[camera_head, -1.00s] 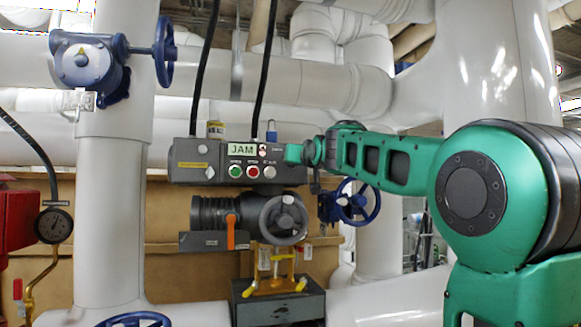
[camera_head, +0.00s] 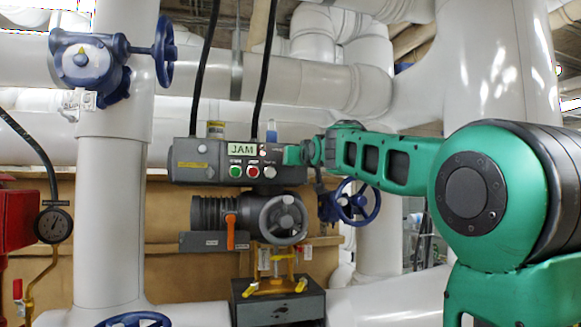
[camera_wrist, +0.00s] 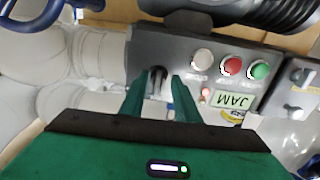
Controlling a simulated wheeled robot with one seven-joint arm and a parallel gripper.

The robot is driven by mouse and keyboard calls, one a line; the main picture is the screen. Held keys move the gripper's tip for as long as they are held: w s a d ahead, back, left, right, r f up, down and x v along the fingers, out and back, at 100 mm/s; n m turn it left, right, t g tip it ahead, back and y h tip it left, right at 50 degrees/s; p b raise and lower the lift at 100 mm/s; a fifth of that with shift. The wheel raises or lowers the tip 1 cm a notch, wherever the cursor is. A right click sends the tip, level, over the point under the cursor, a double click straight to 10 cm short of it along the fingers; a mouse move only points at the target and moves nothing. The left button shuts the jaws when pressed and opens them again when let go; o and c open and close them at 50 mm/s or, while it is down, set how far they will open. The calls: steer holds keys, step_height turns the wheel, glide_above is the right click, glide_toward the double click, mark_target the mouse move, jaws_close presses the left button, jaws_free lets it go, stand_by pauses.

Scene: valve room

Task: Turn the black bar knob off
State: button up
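The black bar knob (camera_wrist: 157,80) is on the grey control box (camera_head: 184,160), at its end beside the white button. In the wrist view it shows as a dark shape between the two green fingers of my gripper (camera_wrist: 161,76). The fingers stand apart, one on each side of it. I cannot tell whether they touch it. The angle of the bar is not clear. In the head view my gripper (camera_head: 293,154) is at the right end of the box and hides the knob.
A green button (camera_head: 235,171), red button (camera_head: 253,171) and white button (camera_head: 269,172) sit just left of my gripper. A grey handwheel (camera_head: 284,218) is below. A blue handwheel (camera_head: 357,200) is below right. Black cables (camera_head: 262,65) rise above the box.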

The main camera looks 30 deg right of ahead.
steer(key=shift+s, duration=0.1)
steer(key=v, duration=1)
steer(key=shift+s, duration=0.25)
stand_by(0.3)
steer(key=s+d+f+m+g, duration=0.1)
steer(key=s+f+g, duration=0.25)
steer(key=f, duration=0.65)
steer(key=s+d+f+g+y, duration=0.15)
steer(key=s+f, duration=0.25)
steer(key=f, duration=0.6)
steer(key=s+f+m+g, duration=0.1)
steer(key=s+f+g, duration=0.2)
steer(key=f, duration=0.7)
steer(key=s+a+f+g+y, duration=0.2)
steer(key=s+a+f+g, duration=0.2)
steer(key=s+f, duration=0.7)
steer(key=s+a+f+m+g+y, duration=0.1)
steer(key=s+a+f+g, duration=0.2)
steer(key=s+f, duration=0.9)
steer(key=s+g, duration=0.2)
steer(key=shift+s+a+g+y, duration=0.2)
steer(key=shift+a+g+y, duration=0.1)
steer(key=shift+a+y, duration=0.05)
steer(key=shift+w, duration=0.15)
